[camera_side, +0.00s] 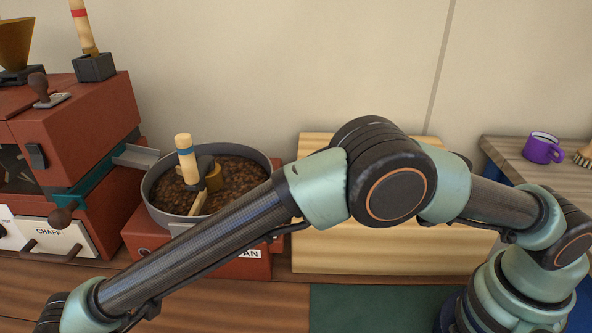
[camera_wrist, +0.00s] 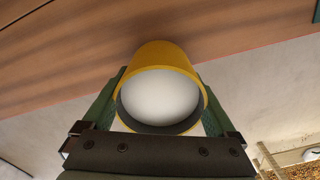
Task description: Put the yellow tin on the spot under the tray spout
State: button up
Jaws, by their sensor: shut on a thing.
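The yellow tin (camera_wrist: 157,54) is in the wrist view, with a pale round end facing the camera. My gripper (camera_wrist: 162,92) is shut on it, with one green finger on each side. In the side view my gripper and the tin are out of frame past the lower left. The round grey tray (camera_side: 151,206) stands on a red base, filled with dark beans. Its spout and the spot under it cannot be made out; my forearm crosses in front of the tray.
A red machine (camera_side: 80,125) with a metal chute (camera_side: 136,156) and a CHAFF drawer (camera_side: 57,236) stands left of the tray. A pale wooden board (camera_side: 330,258) is behind my arm. A purple mug (camera_side: 541,148) sits on a shelf at right. Wooden counter (camera_side: 230,302) shows in front.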

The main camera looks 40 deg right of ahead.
jog(key=w+d, duration=0.9)
jog(key=shift+w+d, duration=0.1)
jog(key=shift+w, duration=0.05)
jog(key=shift+w+d+f, duration=0.35)
jog(key=shift+w+d, duration=0.2)
jog(key=shift+d, duration=0.05)
jog(key=shift+w+d+f, duration=0.3)
jog(key=shift+w+d, duration=0.25)
jog(key=shift+f, duration=0.1)
jog(key=o, duration=1.5)
jog(key=shift+f, duration=0.15)
notch_tip(320, 180, up, 12)
jog(key=shift+r, duration=0.2)
